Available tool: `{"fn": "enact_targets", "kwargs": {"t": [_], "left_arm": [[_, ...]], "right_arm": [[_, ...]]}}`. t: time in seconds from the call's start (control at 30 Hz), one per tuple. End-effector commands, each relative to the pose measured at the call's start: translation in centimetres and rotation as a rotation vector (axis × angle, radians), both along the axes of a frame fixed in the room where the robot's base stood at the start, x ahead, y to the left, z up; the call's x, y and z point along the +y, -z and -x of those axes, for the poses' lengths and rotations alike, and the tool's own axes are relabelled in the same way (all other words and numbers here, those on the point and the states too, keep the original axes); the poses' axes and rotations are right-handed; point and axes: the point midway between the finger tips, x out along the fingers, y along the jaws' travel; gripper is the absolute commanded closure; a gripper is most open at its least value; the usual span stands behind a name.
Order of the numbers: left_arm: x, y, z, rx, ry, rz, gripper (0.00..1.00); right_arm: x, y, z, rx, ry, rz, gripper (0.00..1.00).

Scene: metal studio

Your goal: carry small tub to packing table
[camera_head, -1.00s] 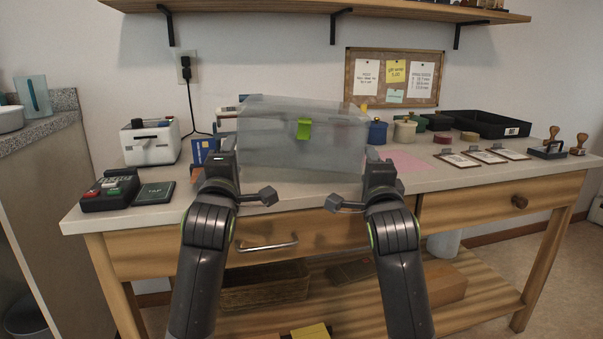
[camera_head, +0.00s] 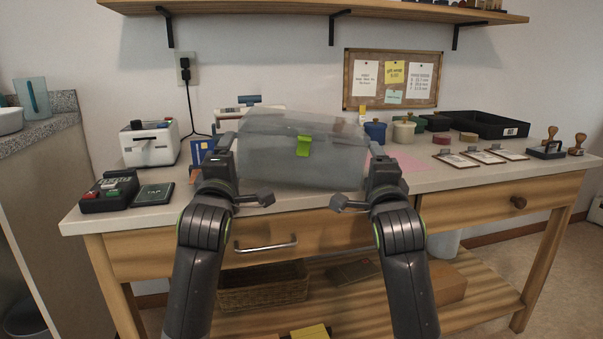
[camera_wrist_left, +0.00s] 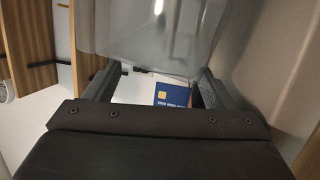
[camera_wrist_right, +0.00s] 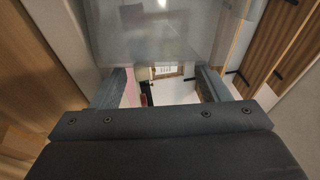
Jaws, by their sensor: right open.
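The small tub (camera_head: 270,155) is a translucent grey box with a green tag on its front. It is between my two grippers in the head view, above the front part of the packing table (camera_head: 400,205). It is tilted, its right side lower. My left gripper (camera_head: 228,148) is at its left end and my right gripper (camera_head: 377,158) at its right end. In the left wrist view the tub wall (camera_wrist_left: 150,35) is past the spread fingers. In the right wrist view the tub wall (camera_wrist_right: 160,30) is past spread fingers too. Contact with the fingers is unclear.
A card reader (camera_head: 108,192), a dark pad (camera_head: 154,194) and a white machine (camera_head: 150,145) stand at the left. Several pots (camera_head: 404,132), a black tray (camera_head: 482,124), framed cards (camera_head: 455,161) and stamps (camera_head: 577,145) are at the right. A shelf (camera_head: 300,8) hangs above.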

Motion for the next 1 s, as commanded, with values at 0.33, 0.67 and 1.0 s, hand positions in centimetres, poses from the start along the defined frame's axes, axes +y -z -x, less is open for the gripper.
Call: {"fn": "enact_targets", "kwargs": {"t": [0.33, 0.67, 1.0], "left_arm": [[0.3, 2.9, 1.1, 0.053, -0.010, -0.001, 0.24], [-0.2, 2.2, 5.8, 0.023, -0.001, 0.000, 0.24], [-0.4, 1.4, 8.3, -0.001, 0.001, -0.003, 0.24]], "right_arm": [[-0.2, 1.2, -0.2, 0.020, 0.005, 0.003, 0.25], [-0.1, 1.2, -0.3, 0.025, 0.002, 0.000, 0.25], [0.0, 1.2, -0.2, 0.027, -0.001, -0.004, 0.25]]}}
